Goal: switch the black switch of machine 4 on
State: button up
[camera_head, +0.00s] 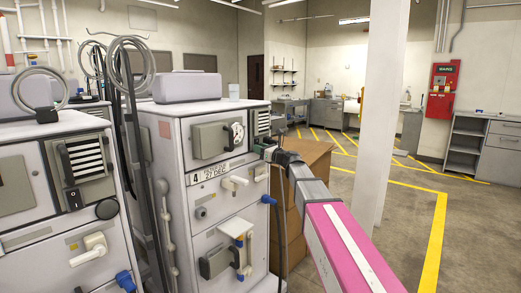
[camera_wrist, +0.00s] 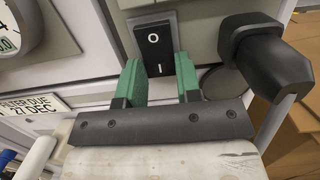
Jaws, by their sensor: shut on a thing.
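Machine 4 (camera_head: 173,126) is the white cabinet in the middle of the head view, with a "4" and a date label (camera_head: 210,173) on its front. Its black switch (camera_wrist: 156,48) is a rocker marked O and I, at the top middle of the wrist view. My gripper (camera_wrist: 157,72) has green fingers on either side of the switch's lower part and is shut on it. In the head view my gripper (camera_head: 270,153) reaches machine 4's upper right front and hides the switch there. Which way the rocker is pressed, I cannot tell.
A black knob (camera_wrist: 262,55) juts out close to the right finger. Another machine (camera_head: 30,165) with its own black switch (camera_head: 73,200) stands at the left. Brown boxes (camera_head: 308,165) stand behind my arm, and a white pillar (camera_head: 382,110) rises at the right. Floor beyond is clear.

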jog(key=shift+f+y, duration=0.1)
jog(key=shift+y, duration=0.2)
jog(key=o, duration=0.9)
jog(key=v, duration=1)
jog(key=shift+s+d+f, duration=0.2)
jog(key=shift+s, duration=0.1)
